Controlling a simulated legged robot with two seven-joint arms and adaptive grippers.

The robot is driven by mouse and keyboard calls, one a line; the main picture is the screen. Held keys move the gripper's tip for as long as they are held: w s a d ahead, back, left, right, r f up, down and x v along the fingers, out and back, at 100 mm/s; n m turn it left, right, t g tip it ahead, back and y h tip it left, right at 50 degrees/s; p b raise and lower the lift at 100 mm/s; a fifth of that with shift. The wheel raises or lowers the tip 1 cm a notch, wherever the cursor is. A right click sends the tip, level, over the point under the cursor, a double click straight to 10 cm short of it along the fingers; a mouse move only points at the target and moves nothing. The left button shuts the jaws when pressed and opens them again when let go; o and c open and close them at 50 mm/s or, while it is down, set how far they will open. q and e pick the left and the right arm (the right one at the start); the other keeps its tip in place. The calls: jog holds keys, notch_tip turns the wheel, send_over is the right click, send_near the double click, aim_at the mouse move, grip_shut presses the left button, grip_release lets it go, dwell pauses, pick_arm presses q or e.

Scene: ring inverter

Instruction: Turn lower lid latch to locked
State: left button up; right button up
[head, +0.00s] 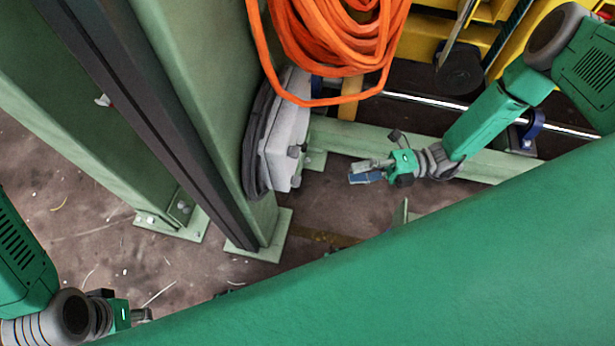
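A light grey box (287,140) is mounted on the side of the green column, with its lid facing right. Two small dark grey latches sit along the lid's edge, an upper one (293,152) and a lower one (296,181). Which way the lower latch is turned is too small to tell. My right gripper (362,172) is to the right of the box, its fingers pointing left, clearly apart from the latches. Its finger gap is unclear. My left gripper (143,315) is at the lower left, far from the box; its fingers are mostly hidden.
An orange cable coil (335,45) hangs above and in front of the box's upper part. The green column (215,100) stands left of the box. A green floor beam (375,140) runs behind my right gripper. Yellow machinery (425,35) is at the upper right.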

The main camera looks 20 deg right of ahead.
aim_at(296, 181)
jog(key=b+x, duration=0.2)
jog(key=x, duration=1)
jog(key=shift+a, duration=0.3)
grip_shut()
